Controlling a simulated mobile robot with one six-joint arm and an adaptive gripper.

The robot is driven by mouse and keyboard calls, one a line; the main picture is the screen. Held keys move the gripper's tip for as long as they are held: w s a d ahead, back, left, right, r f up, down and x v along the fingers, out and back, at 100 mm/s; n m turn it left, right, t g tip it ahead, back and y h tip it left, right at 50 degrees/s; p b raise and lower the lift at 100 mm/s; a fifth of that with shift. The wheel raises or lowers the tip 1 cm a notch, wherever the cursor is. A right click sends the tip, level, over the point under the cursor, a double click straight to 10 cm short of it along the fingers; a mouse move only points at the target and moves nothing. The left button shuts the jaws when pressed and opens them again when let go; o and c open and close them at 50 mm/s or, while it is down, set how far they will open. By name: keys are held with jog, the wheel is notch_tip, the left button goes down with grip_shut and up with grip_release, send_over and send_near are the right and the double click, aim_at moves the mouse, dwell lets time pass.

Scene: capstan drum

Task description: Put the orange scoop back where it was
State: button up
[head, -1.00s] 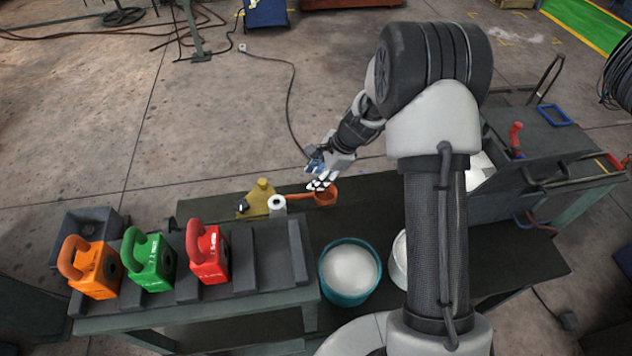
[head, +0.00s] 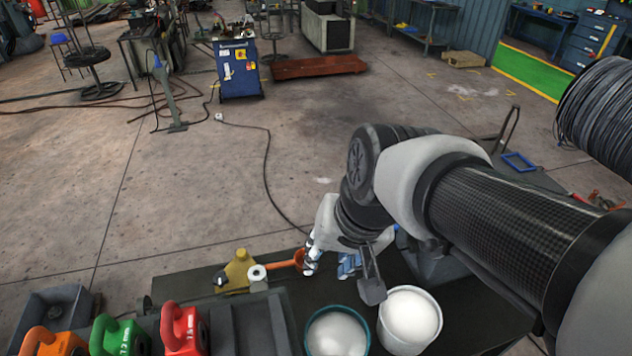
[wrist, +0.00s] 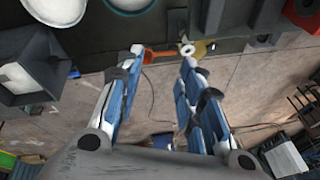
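The orange scoop (head: 287,264) lies at the back edge of the dark table in the head view, its handle pointing left to a white ring (head: 257,272) beside a yellow block (head: 236,270). My gripper (head: 328,262) is at the scoop's right end, and one finger partly hides the bowl. In the wrist view my gripper (wrist: 163,56) is open with its fingers spread and nothing clamped between them. The scoop (wrist: 160,52) shows beyond the fingertips, nearer the left one. I cannot tell whether a finger touches it.
A teal bowl (head: 312,338) and a pale bowl (head: 440,326) of white material stand in front. A grey paddle-shaped piece (head: 371,290) shows below my wrist. Orange (head: 60,345), green (head: 125,343) and red (head: 183,335) handled blocks stand left. Open floor lies behind the table.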

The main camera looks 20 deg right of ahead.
jog(key=s+d+n+h, duration=0.1)
jog(key=s+d+n, duration=0.1)
jog(key=s, duration=0.6)
jog(key=shift+d+r+n+t, duration=0.2)
jog(key=shift+n+t, duration=0.2)
jog(key=shift+n, duration=0.4)
notch_tip(320, 180, down, 13)
jog(key=b, duration=1.3)
jog(key=shift+d+f, duration=0.15)
